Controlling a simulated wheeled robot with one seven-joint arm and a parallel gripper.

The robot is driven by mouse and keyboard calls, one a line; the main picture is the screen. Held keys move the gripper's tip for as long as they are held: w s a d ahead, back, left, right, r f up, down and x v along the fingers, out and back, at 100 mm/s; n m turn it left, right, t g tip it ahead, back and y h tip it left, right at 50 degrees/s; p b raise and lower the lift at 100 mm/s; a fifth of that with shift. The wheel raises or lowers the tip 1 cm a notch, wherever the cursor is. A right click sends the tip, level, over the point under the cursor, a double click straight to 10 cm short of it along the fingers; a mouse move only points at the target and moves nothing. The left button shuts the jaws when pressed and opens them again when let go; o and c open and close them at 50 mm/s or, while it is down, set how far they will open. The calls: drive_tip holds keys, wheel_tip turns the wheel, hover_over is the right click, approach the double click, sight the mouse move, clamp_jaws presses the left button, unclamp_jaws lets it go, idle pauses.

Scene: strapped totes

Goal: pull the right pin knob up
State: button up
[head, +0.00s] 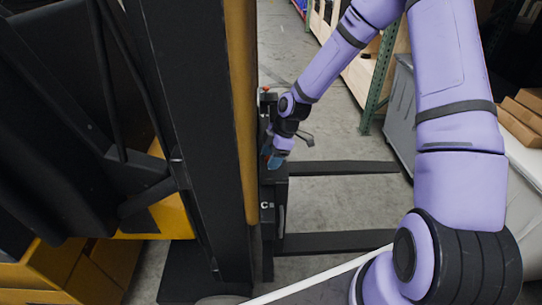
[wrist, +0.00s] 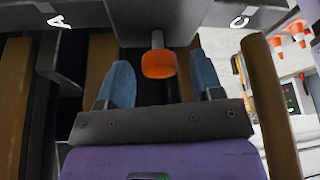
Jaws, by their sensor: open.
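An orange-red pin knob (wrist: 158,65) on a short grey stem shows in the wrist view. It lies between the two blue fingertips of my gripper (wrist: 160,80), with a visible gap on each side. The fingers are open and not closed on the knob. In the head view my gripper (head: 272,157) is low beside the black fork carriage (head: 267,190), and the knob between its fingers is hidden there. A small red knob (head: 265,89) shows farther back along the carriage. I cannot tell from the pictures which knob is the right one.
Two black forks (head: 345,168) reach right from the carriage over bare floor. A dark mast with a yellow edge (head: 240,110) stands close left of my gripper. A grey bin (head: 402,110) is at right. Orange cones (wrist: 298,32) show far off in the wrist view.

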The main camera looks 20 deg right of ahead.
drive_tip(key=c, duration=1.1)
drive_tip(key=shift+w+r, duration=0.1)
drive_tip(key=shift+r, duration=1.25)
clamp_jaws()
drive_tip(key=o, duration=1.1)
unclamp_jaws()
drive_tip(key=v, duration=1.1)
